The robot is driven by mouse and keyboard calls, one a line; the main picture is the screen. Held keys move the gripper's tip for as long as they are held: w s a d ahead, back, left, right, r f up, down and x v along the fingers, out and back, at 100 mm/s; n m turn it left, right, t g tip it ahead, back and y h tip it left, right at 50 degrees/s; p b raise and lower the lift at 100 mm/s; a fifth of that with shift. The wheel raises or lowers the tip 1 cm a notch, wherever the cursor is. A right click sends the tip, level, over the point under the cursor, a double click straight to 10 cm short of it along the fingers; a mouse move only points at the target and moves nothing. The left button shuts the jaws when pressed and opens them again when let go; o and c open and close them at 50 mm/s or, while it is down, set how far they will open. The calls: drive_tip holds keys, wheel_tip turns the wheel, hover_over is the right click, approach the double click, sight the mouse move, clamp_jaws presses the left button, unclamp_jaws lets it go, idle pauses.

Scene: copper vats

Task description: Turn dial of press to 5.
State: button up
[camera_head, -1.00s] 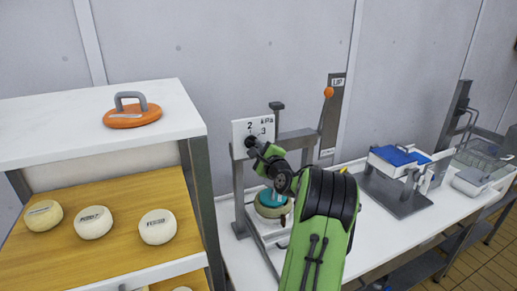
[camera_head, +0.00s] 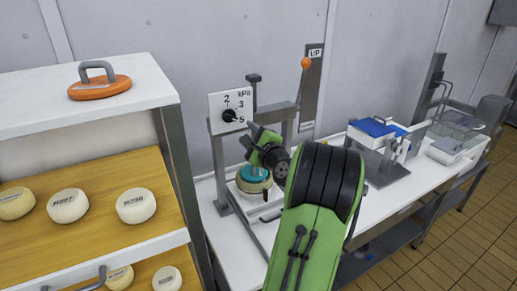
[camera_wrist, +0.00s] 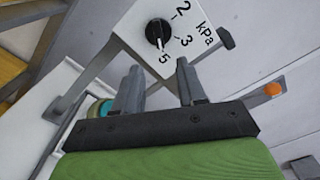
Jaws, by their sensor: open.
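The press (camera_head: 218,165) stands on the white bench, with a white dial plate (camera_head: 215,104) marked 2, 3, 5 and kPa. Its black dial knob (camera_head: 229,116) also shows in the wrist view (camera_wrist: 157,32). There the knob's white mark appears to point at the 5. My gripper (camera_head: 249,136) is open and empty, to the lower right of the knob and apart from it. In the wrist view both fingers (camera_wrist: 159,76) show below the dial plate, with a gap between them.
A shelf (camera_head: 95,165) with several pale cheeses and an orange handled weight (camera_head: 100,88) stands at left. Blue-topped equipment (camera_head: 372,128) is at right.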

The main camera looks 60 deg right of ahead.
drive_tip(key=b+v, duration=0.1)
drive_tip(key=v, duration=0.5)
drive_tip(key=shift+s+a, duration=0.2)
drive_tip(key=shift+s, duration=0.05)
drive_tip(key=shift+f, duration=0.1)
